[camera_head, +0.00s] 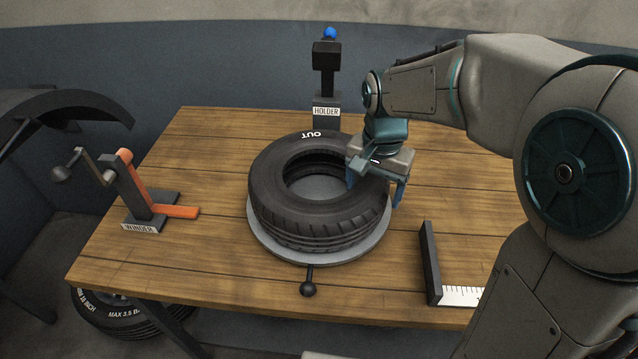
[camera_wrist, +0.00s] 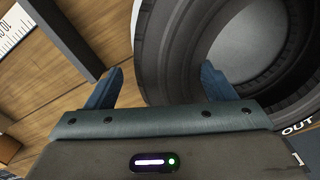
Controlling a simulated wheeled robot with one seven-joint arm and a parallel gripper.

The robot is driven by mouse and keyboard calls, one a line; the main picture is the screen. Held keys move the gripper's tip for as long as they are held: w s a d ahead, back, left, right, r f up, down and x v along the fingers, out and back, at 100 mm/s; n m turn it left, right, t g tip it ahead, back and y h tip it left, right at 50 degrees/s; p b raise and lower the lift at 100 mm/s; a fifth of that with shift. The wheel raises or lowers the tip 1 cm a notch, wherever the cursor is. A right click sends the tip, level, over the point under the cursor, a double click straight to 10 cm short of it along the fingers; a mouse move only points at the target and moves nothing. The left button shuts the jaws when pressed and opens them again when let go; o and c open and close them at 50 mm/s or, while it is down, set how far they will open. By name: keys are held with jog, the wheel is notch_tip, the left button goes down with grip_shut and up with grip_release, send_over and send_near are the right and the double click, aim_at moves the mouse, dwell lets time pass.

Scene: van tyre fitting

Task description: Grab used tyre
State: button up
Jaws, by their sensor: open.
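The used tyre (camera_head: 285,200) is black and lies flat on a grey round turntable (camera_head: 290,250) in the middle of the wooden table. White letters "OUT" show on its upper sidewall. My gripper (camera_head: 375,190) is at the tyre's right side, with one finger over the tyre's opening side and the other outside the tread. In the wrist view the fingers of my gripper (camera_wrist: 160,88) are apart, with the tyre's wall (camera_wrist: 172,60) between them. I cannot tell whether either finger touches the rubber.
A holder (camera_head: 326,85) with a blue ball stands at the table's back. An orange-and-black winder (camera_head: 140,190) stands at the left. A black upright plate with a white ruler (camera_head: 460,295) is at the right front. Another tyre (camera_head: 110,312) lies below the table.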

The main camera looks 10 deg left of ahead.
notch_tip(320, 180, down, 5)
jog(key=shift+w+r, duration=0.1)
jog(key=shift+w, duration=0.05)
jog(key=c, duration=1.4)
jog(key=shift+r, duration=0.1)
jog(key=shift+c, duration=1.2)
